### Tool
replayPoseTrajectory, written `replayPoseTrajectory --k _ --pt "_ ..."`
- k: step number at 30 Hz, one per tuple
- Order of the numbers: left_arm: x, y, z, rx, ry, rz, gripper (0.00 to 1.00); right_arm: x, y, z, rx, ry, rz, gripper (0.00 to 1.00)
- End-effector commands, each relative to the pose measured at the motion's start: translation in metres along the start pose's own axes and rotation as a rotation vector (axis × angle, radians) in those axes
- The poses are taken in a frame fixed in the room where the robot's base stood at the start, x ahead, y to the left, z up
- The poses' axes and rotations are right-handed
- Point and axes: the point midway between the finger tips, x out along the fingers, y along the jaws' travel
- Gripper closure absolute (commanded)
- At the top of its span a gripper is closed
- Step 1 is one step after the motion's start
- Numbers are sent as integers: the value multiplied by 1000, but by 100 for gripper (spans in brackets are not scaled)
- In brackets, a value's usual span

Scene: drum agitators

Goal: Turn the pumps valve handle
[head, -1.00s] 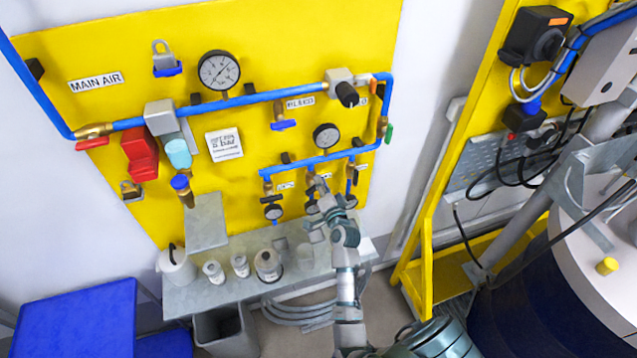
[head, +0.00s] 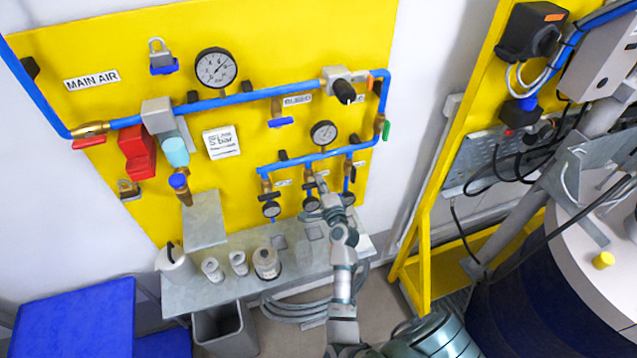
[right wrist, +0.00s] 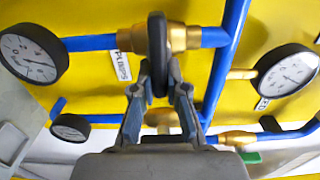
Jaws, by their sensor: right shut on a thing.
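The pumps valve handle is a dark, narrow lever (right wrist: 158,50), seen edge-on in the right wrist view beside brass fittings and a label reading PUMPS (right wrist: 123,66). My right gripper (right wrist: 159,84) is shut on this handle, one finger on each side. In the head view my right gripper (head: 319,182) reaches up to the middle drop of the lower blue pipe (head: 318,158) on the yellow panel. There the gripper mostly hides the handle. My left gripper is not in view.
Small gauges (head: 271,209) hang on neighbouring drops close to my gripper. A grey shelf (head: 205,295) with several bottles juts out below. A yellow frame (head: 428,240) and a large drum (head: 585,255) stand at right.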

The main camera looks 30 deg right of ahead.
Motion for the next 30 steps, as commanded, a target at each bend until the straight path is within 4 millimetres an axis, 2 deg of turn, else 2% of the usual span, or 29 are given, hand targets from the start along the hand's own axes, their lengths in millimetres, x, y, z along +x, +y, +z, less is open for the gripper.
replayPoseTrajectory --k 12,13,16,25,30 --pt "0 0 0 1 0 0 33 -1 4 -3 8 5 7 100" --pt "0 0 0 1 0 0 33 -1 4 -3 7 5 7 85" --pt "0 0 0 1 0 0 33 -1 4 -3 7 4 7 61" --pt "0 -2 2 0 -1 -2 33 0 3 0 6 1 5 61" --pt "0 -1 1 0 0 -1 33 -18 4 0 6 2 5 61"
